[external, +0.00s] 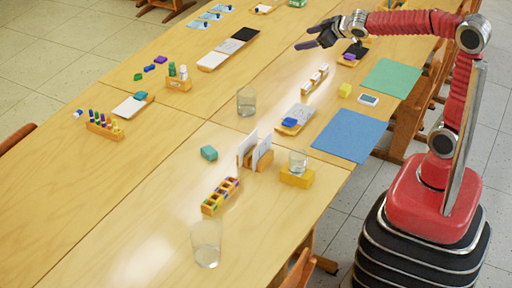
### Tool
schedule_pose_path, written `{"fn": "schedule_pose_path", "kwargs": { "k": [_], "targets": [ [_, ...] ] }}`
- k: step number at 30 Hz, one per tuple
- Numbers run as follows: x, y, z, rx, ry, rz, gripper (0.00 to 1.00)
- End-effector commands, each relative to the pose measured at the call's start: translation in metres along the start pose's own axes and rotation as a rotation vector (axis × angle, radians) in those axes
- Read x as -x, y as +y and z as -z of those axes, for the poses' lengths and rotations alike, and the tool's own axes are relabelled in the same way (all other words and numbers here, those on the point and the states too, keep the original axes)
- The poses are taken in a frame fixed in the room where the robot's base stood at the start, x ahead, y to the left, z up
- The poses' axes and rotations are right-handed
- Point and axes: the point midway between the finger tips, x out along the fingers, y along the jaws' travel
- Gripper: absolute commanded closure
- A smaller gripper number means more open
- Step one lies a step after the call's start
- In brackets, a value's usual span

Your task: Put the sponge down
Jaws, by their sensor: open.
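My gripper (308,37) is at the upper middle of the external view, above the far part of the table (160,165). Its dark fingers point left and are apart, with nothing seen between them. Which block is the sponge I cannot tell for sure. A purple block (349,57) sits by a dark item just below my arm.
A glass tumbler (246,101) and another glass (206,244) stand on the table. A third glass (298,162) stands on a yellow block (296,178). A green sheet (391,78) and a blue sheet (349,135) lie along the right edge. The table's left front is clear.

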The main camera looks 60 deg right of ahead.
Motion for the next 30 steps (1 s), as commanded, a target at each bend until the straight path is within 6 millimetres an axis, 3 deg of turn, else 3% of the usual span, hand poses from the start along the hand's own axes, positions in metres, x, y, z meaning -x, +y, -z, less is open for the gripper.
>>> {"fn": "schedule_pose_path", "kwargs": {
  "k": [3, 11, 21, 25, 30],
  "targets": [
    [0.033, -0.001, -0.028, -0.033, -0.063, -0.002, 0.35],
    [0.097, -0.017, -0.098, -0.098, -0.217, 0.035, 0.35],
    [0.175, -0.06, -0.195, -0.156, -0.409, 0.161, 0.35],
    [0.194, -0.074, -0.219, -0.164, -0.456, 0.206, 0.35],
    [0.202, -0.081, -0.23, -0.167, -0.477, 0.228, 0.35]
  ]
}}
